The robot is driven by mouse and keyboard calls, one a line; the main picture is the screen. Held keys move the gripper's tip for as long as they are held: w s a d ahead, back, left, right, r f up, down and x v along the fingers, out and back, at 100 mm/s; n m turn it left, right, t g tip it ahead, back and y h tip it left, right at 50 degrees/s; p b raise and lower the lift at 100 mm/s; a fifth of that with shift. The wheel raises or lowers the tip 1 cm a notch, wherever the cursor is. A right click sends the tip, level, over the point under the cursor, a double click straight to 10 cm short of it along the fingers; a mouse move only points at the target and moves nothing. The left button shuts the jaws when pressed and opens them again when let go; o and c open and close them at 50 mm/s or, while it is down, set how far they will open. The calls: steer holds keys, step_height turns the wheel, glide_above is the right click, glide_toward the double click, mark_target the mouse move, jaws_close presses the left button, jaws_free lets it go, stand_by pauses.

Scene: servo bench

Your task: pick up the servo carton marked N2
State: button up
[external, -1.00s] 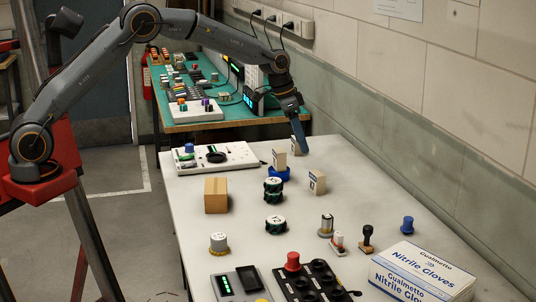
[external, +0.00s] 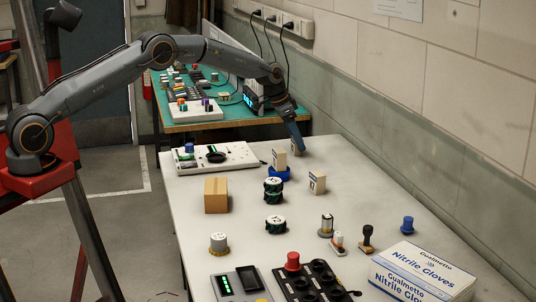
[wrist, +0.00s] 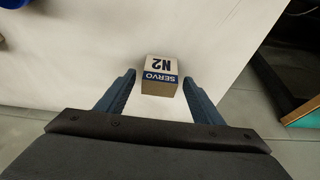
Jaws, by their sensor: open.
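The servo carton marked N2 (wrist: 161,76) is a small box with a pale top, a blue SERVO band and a brown side. In the wrist view it sits on the white bench between my two blue fingertips, with a narrow gap on each side. My gripper (wrist: 158,84) is open around it, not closed on it. In the external view my gripper (external: 299,143) points down at the far end of the bench, and the carton is mostly hidden there.
A brown box (external: 216,195) and dark-banded round parts (external: 273,190) stand on the white bench. A white panel (external: 210,158) lies at its far left. A gloves box (external: 422,275) is at the near right. The wall runs along the right side.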

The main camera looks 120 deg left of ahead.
steer(key=shift+w+a+f, duration=0.1)
steer(key=shift+w+f, duration=0.05)
steer(key=shift+f, duration=0.3)
steer(key=c, duration=1.2)
steer(key=shift+o, duration=0.2)
